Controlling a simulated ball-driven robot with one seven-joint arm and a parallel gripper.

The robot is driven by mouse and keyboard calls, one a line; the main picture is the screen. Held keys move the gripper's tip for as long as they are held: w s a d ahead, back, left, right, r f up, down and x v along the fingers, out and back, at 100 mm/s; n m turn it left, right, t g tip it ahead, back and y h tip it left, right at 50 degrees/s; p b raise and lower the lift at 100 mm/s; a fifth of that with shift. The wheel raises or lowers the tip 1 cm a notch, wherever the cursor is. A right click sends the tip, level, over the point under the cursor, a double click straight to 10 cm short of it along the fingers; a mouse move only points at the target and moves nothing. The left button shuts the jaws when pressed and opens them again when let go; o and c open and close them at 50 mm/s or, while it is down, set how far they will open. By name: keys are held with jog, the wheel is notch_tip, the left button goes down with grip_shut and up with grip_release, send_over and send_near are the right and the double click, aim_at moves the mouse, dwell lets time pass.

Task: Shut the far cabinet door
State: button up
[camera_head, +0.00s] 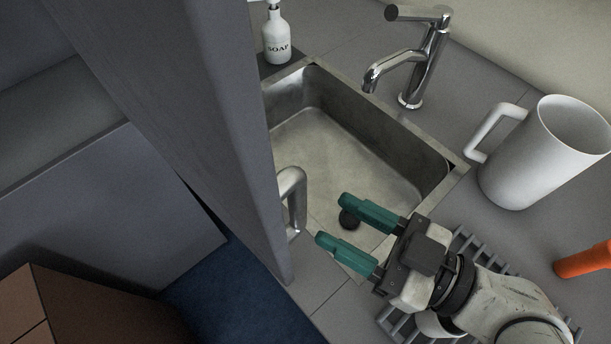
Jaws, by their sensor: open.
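A grey cabinet door (215,130) stands open and crosses the view from the top left down to the middle. Its curved metal handle (295,188) sticks out from the right side near the lower end. My gripper (331,218) has two green fingers, spread apart with nothing between them. It points left toward the handle and is a short way right of it in the picture. A gap shows between the fingertips and the handle. Part of the cabinet interior (65,110) shows left of the door.
A metal sink (345,150) lies behind the gripper, with a faucet (420,60) and a soap bottle (276,38) at its edge. A white jug (540,150), a drying rack (400,325) and an orange object (583,262) are on the right. A brown box (80,310) stands lower left.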

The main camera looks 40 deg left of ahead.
aim_at(306, 204)
jog(key=p+x, duration=0.1)
jog(key=x, duration=0.6)
jog(key=shift+a, duration=0.2)
grip_shut()
dwell(0.5)
